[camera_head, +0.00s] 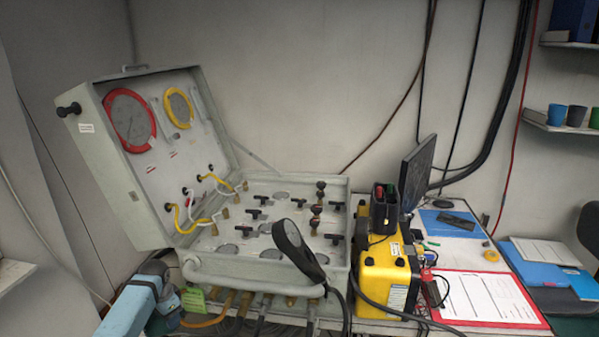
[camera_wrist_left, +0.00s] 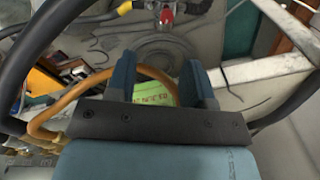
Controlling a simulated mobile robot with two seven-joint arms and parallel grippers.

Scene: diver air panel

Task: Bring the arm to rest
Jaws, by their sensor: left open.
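My left arm (camera_head: 134,306), light blue, comes in at the lower left of the head view, beside the front left corner of the air panel case (camera_head: 230,274). In the left wrist view my left gripper (camera_wrist_left: 161,78) has its two dark blue fingers apart. A green tag (camera_wrist_left: 155,92) and an orange hose (camera_wrist_left: 85,92) show behind and between the fingers. I see nothing clamped between them. In the head view the green tag (camera_head: 193,300) hangs just right of the arm. My right gripper is not in view.
The case stands open, its lid carrying a red-ringed gauge (camera_head: 130,119). Hoses (camera_head: 262,316) hang below. Right of it are a yellow box (camera_head: 385,277), a monitor (camera_head: 416,172) and a red clipboard (camera_head: 487,299).

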